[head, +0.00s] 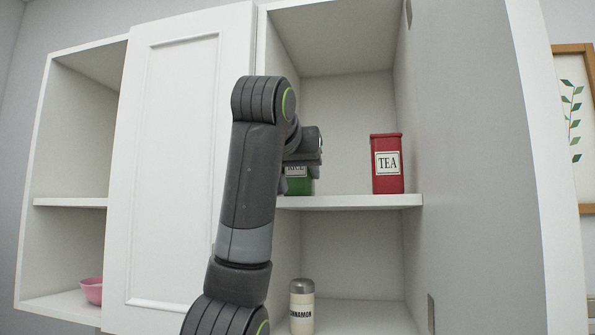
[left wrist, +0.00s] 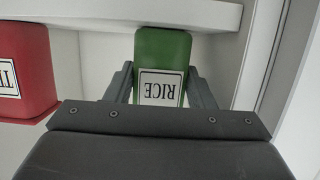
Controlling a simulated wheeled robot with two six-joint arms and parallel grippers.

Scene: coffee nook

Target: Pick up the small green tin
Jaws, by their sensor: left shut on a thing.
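The small green tin, labelled RICE, (head: 299,186) is at the upper shelf of the open cabinet, partly hidden behind my left arm and gripper in the head view. In the left wrist view the green tin (left wrist: 163,48) shows upside down between the two fingers. My left gripper (left wrist: 160,75) is shut on the tin, one finger on each side. The tin's base is at the shelf board; I cannot tell whether it touches. My right gripper is not in view.
A red TEA tin (head: 387,165) stands to the right on the same shelf (head: 360,201). A cinnamon jar (head: 302,308) stands on the shelf below. A pink bowl (head: 92,290) is at the lower left. The open cabinet door (head: 480,170) flanks the right side.

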